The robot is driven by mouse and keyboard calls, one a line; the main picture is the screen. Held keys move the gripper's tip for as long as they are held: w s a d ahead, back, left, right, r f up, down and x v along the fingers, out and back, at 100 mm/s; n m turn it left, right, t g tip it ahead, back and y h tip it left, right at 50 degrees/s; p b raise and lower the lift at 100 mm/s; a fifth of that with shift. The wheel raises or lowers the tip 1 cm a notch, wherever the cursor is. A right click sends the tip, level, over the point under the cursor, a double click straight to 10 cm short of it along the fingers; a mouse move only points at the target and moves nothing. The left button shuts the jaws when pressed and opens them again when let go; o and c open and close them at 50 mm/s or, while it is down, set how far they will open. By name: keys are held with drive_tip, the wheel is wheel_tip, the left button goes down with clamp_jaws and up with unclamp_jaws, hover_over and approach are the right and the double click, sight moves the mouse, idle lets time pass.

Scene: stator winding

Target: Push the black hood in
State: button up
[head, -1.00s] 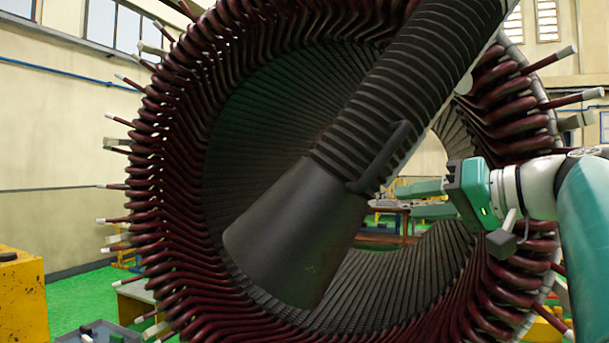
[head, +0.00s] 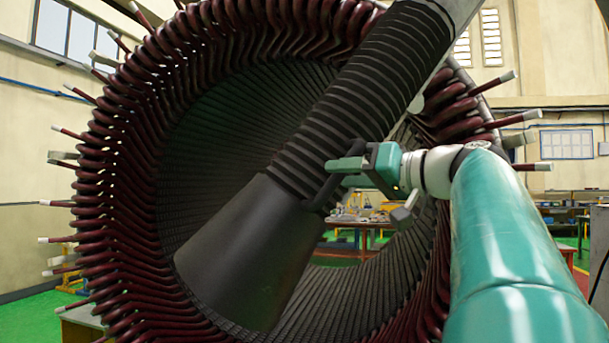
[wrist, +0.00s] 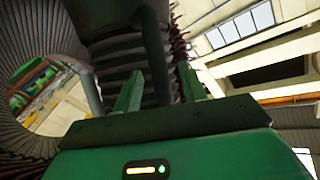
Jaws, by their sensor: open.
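The black hood (head: 250,255) is a wide cone on a ribbed black hose (head: 350,105), tilted across the stator's round opening. Its mouth points down and left. A dark bar handle (head: 324,190) stands off the hood's right side. My gripper (head: 343,166) is at the upper part of this handle, with its fingers pointing left. In the wrist view, the two green fingers of my gripper (wrist: 160,88) are apart, and the handle (wrist: 154,45) shows between them. The ribbed hose lies behind it. I cannot tell whether a finger touches the handle.
The stator (head: 110,190) rings the hood with dark red coils, and several coil ends stick out around its rim. A work table (head: 362,224) shows through the bore. A grey pipe (head: 455,12) meets the hose at the top. Open green floor lies beyond.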

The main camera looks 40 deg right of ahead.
drive_tip(key=shift+x, duration=1)
